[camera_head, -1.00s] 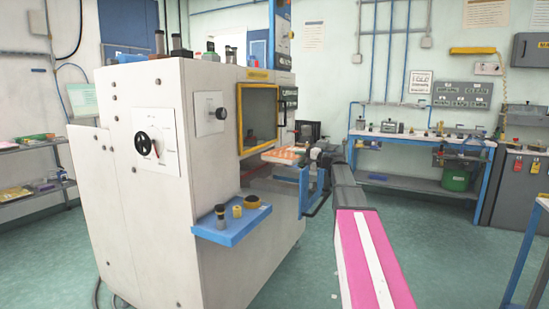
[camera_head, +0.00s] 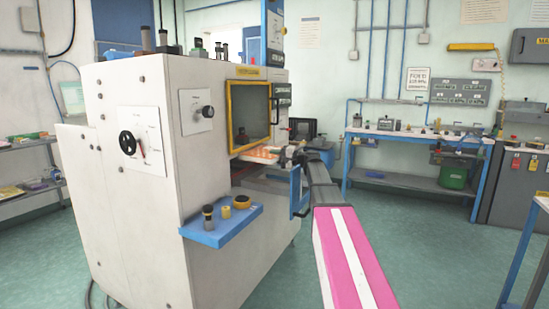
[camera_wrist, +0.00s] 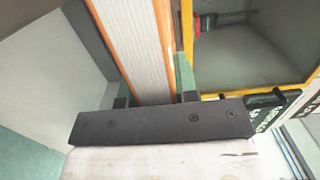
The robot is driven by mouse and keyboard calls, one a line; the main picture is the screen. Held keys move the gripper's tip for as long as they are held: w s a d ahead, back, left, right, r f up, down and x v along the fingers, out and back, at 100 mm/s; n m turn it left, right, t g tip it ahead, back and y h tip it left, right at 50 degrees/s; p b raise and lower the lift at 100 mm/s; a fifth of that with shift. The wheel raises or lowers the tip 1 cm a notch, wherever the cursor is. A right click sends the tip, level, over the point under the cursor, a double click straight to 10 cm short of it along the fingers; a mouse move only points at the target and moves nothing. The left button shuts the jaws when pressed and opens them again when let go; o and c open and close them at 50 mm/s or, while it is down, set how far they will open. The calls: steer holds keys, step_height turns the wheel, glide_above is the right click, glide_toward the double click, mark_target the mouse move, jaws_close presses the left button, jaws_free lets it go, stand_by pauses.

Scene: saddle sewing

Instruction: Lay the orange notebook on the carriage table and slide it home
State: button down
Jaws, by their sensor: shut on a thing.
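The orange notebook (camera_head: 262,151) lies roughly flat at the lower edge of the machine's yellow-framed window in the head view. In the wrist view its pale page edge between orange covers (camera_wrist: 143,40) runs up between my fingers. My gripper (camera_wrist: 155,88) is shut on the notebook's near end; it also shows small in the head view (camera_head: 286,156). The carriage table (camera_head: 268,172) appears to be the surface just below the notebook, beside the blue bracket. I cannot tell whether the notebook touches it.
The yellow-framed window (camera_head: 250,117) stands close beside the notebook; its frame also fills the right of the wrist view (camera_wrist: 240,82). A blue workbench (camera_head: 420,136) stands farther back. Floor between is clear.

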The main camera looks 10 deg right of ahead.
steer(key=shift+a+f, duration=0.5)
steer(key=shift+f, duration=0.3)
steer(key=shift+d+f, duration=0.2)
steer(key=shift+f, duration=2.7)
steer(key=shift+f, duration=0.25)
steer(key=c, duration=0.8)
jaws_free()
steer(key=shift+f, duration=0.2)
steer(key=shift+s+d, duration=0.1)
steer(key=shift+d, duration=0.05)
